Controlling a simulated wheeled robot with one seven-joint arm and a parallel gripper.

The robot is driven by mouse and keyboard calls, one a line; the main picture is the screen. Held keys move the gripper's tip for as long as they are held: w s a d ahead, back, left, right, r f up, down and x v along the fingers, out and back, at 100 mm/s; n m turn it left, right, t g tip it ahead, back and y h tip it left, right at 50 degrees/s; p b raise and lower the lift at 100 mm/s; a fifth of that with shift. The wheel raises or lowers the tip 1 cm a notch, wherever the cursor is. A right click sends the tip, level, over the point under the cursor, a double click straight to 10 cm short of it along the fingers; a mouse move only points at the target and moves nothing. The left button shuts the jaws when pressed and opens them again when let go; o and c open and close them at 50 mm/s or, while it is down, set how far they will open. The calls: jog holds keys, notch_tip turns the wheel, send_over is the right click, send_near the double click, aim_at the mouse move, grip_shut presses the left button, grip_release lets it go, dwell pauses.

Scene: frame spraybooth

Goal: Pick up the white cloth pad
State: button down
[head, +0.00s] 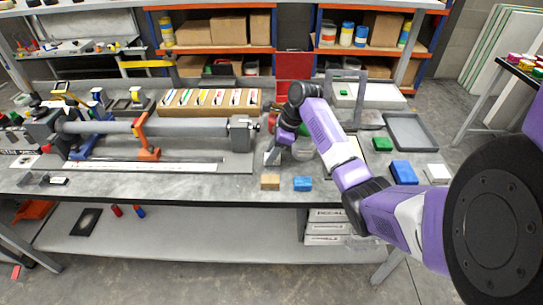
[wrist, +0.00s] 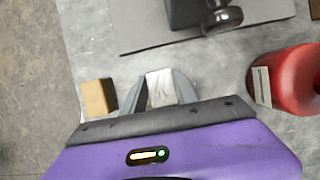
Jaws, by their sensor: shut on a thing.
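The white cloth pad (wrist: 159,86) shows between the two grey fingers of my gripper (wrist: 160,90) in the wrist view. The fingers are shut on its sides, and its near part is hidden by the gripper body. In the head view my gripper (head: 273,157) points down at the grey workbench (head: 200,186), behind a small wooden block. The pad is too small to make out clearly there. I cannot tell whether it still touches the bench.
The wooden block (head: 270,182) and a blue block (head: 302,184) lie at the bench's front edge. The wooden block (wrist: 97,97) is just left of the fingers in the wrist view. A red rounded object (wrist: 297,80) stands to the right. A long clamp fixture (head: 150,128) fills the bench's left.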

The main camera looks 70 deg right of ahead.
notch_tip(320, 180, up, 20)
jog(key=p, duration=0.4)
jog(key=shift+f, duration=0.2)
